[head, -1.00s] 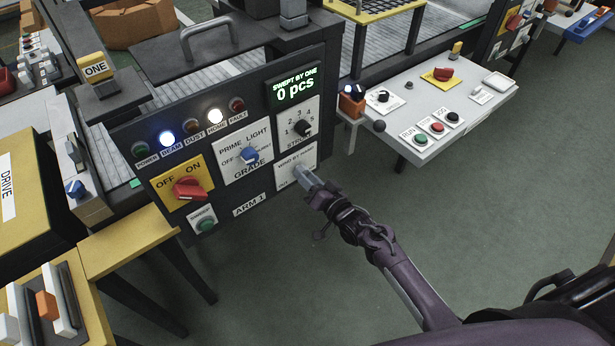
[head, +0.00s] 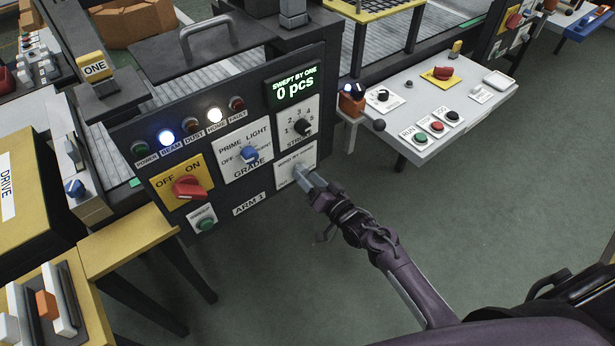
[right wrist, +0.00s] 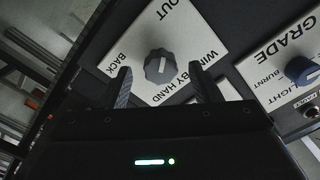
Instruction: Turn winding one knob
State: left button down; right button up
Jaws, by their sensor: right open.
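The winding knob (right wrist: 160,66) is a grey fluted dial with a white pointer line, on a white plate (right wrist: 190,45) marked WIND BY HAND, OUT and BACK. In the head view this plate (head: 284,166) sits at the lower right of the dark ARM 1 panel. My right gripper (head: 309,183) is at that plate and partly hides the knob. In the right wrist view its fingers (right wrist: 163,86) are open, one on either side and a little short of the knob, with nothing between them. My left gripper is not in view.
The panel also bears a blue GRADE knob (head: 249,154), a black STROKE knob (head: 302,127), a red OFF/ON switch (head: 188,188), a green button (head: 205,225) and a display (head: 294,88) reading 0 pcs. A white control table (head: 430,105) stands to the right. The floor between is clear.

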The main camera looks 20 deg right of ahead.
jog(key=v, duration=0.6)
jog(key=shift+s, duration=0.4)
jog(key=shift+d, duration=0.1)
dwell(0.4)
jog(key=s+f+n+g+h, duration=0.1)
jog(key=s+f+g, duration=0.2)
jog(key=s+f, duration=0.45)
jog(key=s+f+n+g+h, duration=0.1)
jog(key=s+f+g+h, duration=0.2)
jog(key=f, duration=0.8)
jog(key=s+f+n+g, duration=0.1)
jog(key=s+f+g, duration=0.1)
jog(key=s+f, duration=0.6)
jog(key=s+d+f+n+g, duration=0.1)
jog(key=s+f+g, duration=0.1)
jog(key=s+f, duration=0.2)
jog(key=s+f+n+g+h, duration=0.1)
jog(key=s+f+g, duration=0.2)
jog(key=s, duration=0.8)
jog(key=s+d+f+n+g+h, duration=0.1)
jog(key=s+f+g, duration=0.2)
jog(key=s+f, duration=0.3)
jog(key=shift+s+d+f, duration=0.3)
jog(key=shift+s+f, duration=0.1)
jog(key=shift+s, duration=0.7)
